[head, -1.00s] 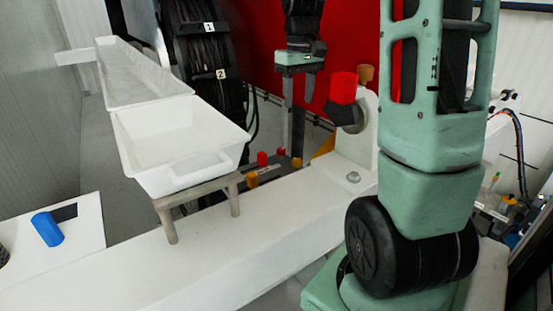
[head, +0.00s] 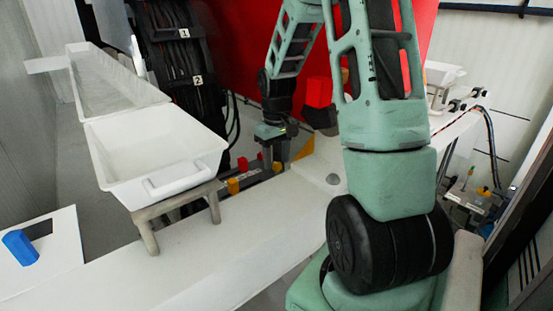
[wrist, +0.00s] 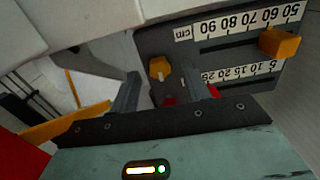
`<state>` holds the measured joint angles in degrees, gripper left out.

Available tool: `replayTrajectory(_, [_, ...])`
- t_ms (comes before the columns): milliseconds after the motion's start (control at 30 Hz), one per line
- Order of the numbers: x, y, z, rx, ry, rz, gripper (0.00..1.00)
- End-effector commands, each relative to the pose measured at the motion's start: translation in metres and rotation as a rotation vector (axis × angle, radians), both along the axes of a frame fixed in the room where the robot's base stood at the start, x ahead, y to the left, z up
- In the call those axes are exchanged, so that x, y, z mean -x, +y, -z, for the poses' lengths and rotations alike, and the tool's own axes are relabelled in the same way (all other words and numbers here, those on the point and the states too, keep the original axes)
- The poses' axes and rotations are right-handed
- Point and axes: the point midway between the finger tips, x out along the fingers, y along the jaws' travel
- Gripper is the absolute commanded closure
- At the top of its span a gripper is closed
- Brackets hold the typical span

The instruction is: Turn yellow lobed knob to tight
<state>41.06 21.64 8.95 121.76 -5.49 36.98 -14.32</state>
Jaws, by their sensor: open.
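The yellow lobed knob (wrist: 160,68) sits on a dark panel (wrist: 205,50) in the wrist view, beside a printed cm scale. My gripper (wrist: 162,84) is open, with one finger to each side of the knob in that picture; I cannot tell whether either finger touches it. In the head view my gripper (head: 270,155) points down at the low panel behind the white beam, and the arm partly hides the panel. A yellow piece (head: 233,186) and a red piece (head: 242,164) show on that panel. The lobed knob is not clearly distinguishable there.
A yellow slider block (wrist: 281,43) stands right of the knob, and red parts lie close by the fingers. A white tray (head: 205,143) on a stand is at left. A red block (head: 318,92) stands near my arm. The white beam (head: 230,235) is clear in front.

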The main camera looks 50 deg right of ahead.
Motion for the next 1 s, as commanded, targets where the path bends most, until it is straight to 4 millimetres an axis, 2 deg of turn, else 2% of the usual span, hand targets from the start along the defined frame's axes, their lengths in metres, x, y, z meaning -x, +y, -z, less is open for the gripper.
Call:
replayTrajectory(100, [0.0, 0.0003, 0.0064, 0.0, 0.0, 0.0, 0.53])
replayTrajectory(367, [-0.0001, 0.0002, 0.0079, 0.0, -0.001, 0.0, 0.53])
replayTrajectory(400, [-0.0001, 0.0002, 0.0079, 0.0, -0.001, 0.0, 0.56])
replayTrajectory(500, [-0.0001, 0.0002, 0.0078, 0.0, -0.001, 0.0, 0.84])
replayTrajectory(567, [-0.0001, 0.0002, 0.0077, 0.0, -0.001, 0.0, 0.98])
replayTrajectory(1000, [-0.0003, 0.0, 0.007, 0.0, 0.0, 0.072, 0.98])
